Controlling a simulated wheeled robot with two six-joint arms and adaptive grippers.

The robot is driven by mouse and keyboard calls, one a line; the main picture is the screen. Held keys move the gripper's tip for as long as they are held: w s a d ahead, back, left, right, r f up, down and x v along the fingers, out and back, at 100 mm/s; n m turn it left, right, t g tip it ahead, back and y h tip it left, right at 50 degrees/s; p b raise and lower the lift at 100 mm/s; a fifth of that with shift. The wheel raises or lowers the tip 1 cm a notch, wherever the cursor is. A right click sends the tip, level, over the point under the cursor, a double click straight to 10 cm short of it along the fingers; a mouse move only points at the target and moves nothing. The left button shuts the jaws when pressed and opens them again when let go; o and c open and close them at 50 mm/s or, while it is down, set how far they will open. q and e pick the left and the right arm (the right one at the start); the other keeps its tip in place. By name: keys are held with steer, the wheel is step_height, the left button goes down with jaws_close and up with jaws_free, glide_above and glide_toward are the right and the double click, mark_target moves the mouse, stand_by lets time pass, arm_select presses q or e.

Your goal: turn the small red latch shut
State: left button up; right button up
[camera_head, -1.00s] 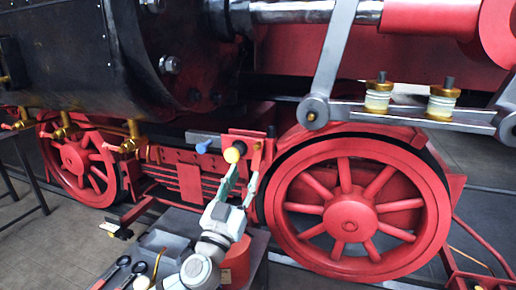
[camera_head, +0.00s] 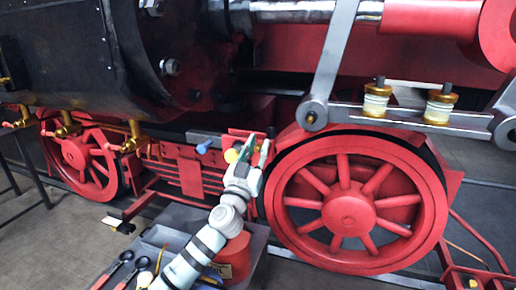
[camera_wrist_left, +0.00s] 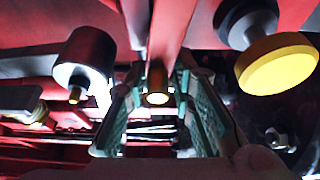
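The small red latch (camera_wrist_left: 170,35) shows in the left wrist view as a red bar coming down from the top centre, with a brass-coloured round end. Its lower end lies between the fingers of my left gripper (camera_wrist_left: 160,112), which are apart on either side of it. I cannot tell whether they touch it. In the head view my left gripper (camera_head: 257,147) is at the red frame just left of the large wheel, and it mostly hides the latch there. My right gripper is not in view.
A yellow knob (camera_head: 231,156) sits just left of the gripper, with a blue knob (camera_head: 203,146) further left. The large red wheel (camera_head: 348,213) stands close on the right. Below are a grey tray (camera_head: 152,236) with tools and a red canister (camera_head: 234,262).

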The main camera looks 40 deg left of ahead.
arm_select(q)
jaws_close()
steer(key=shift+f+m, duration=0.1)
steer(key=shift+m, duration=0.2)
